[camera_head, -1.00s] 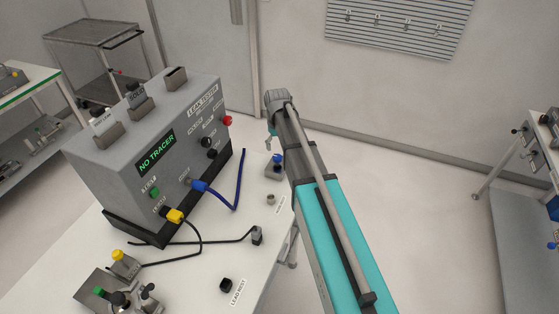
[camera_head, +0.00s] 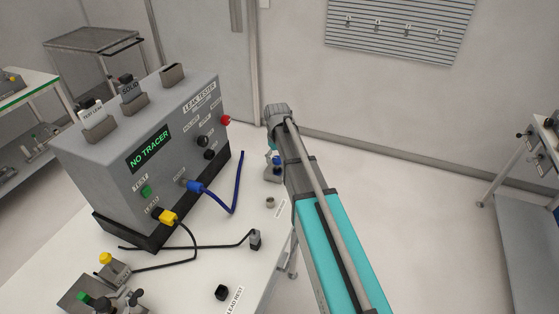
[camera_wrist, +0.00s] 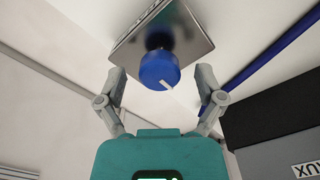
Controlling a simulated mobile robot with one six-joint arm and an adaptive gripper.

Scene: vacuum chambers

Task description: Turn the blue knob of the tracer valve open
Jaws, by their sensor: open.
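The tracer valve's blue knob (camera_wrist: 159,71) shows in the wrist view with a white pointer mark slanting to the lower right. It stands on a grey metal block (camera_wrist: 186,38). My gripper (camera_wrist: 160,76) is open, with one finger on each side of the knob and a visible gap at both sides. I cannot tell how deep the fingers reach along the knob. In the head view the blue knob (camera_head: 276,160) sits at the table's right edge, close beside my arm's end, which partly hides the valve. The leak tester (camera_head: 140,130) display reads "NO TRACER".
A blue lead (camera_head: 238,185) and a black lead (camera_head: 200,247) run from the tester's front. A fixture with yellow and green knobs (camera_head: 105,258) stands at the front left. A lead rest (camera_head: 221,292) lies at the front edge. The floor at right (camera_head: 400,210) is clear.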

